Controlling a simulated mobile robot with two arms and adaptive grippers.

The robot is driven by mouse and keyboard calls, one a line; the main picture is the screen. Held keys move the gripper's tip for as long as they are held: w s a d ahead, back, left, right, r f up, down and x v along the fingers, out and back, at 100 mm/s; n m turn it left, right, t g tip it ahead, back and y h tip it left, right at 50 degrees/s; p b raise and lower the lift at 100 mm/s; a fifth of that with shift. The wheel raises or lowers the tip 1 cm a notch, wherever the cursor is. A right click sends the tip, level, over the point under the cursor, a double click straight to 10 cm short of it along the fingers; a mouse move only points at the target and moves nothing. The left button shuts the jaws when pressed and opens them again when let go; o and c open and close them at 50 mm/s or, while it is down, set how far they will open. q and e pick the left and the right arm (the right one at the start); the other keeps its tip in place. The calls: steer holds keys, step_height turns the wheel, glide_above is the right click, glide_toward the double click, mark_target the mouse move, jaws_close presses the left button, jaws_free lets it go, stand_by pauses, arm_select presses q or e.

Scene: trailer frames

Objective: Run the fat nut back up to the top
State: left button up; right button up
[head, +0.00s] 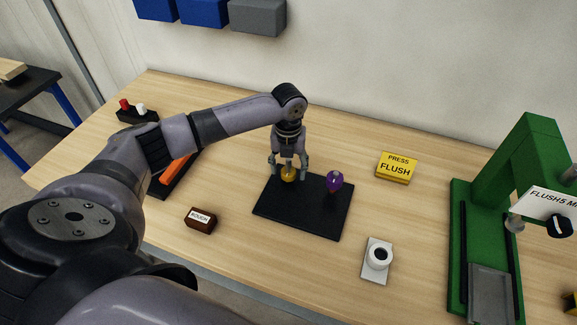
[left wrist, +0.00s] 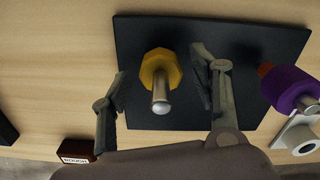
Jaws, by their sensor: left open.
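A faceted yellow nut (head: 288,174) sits around a metal post on a black board (head: 275,208). In the left wrist view the yellow nut (left wrist: 154,68) is low on the post, and the bare post end (left wrist: 161,103) stands out toward the camera. A purple rounded nut (head: 334,182) is on a second post to the right; it also shows in the left wrist view (left wrist: 288,88). My left gripper (head: 289,172) points down over the yellow nut, open, with one finger on each side and gaps visible. My right gripper is not in view.
A brown ROUGH block (head: 200,218), a yellow PRESS FLUSH block (head: 397,168) and a white plate with a round fitting (head: 377,260) lie around the board. A green press (head: 540,150) stands at right. Bare tabletop lies between them.

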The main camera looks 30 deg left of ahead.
arm_select(q)
steer(key=shift+f, duration=0.45)
steer(key=c, duration=1.1)
steer(key=shift+c, duration=0.2)
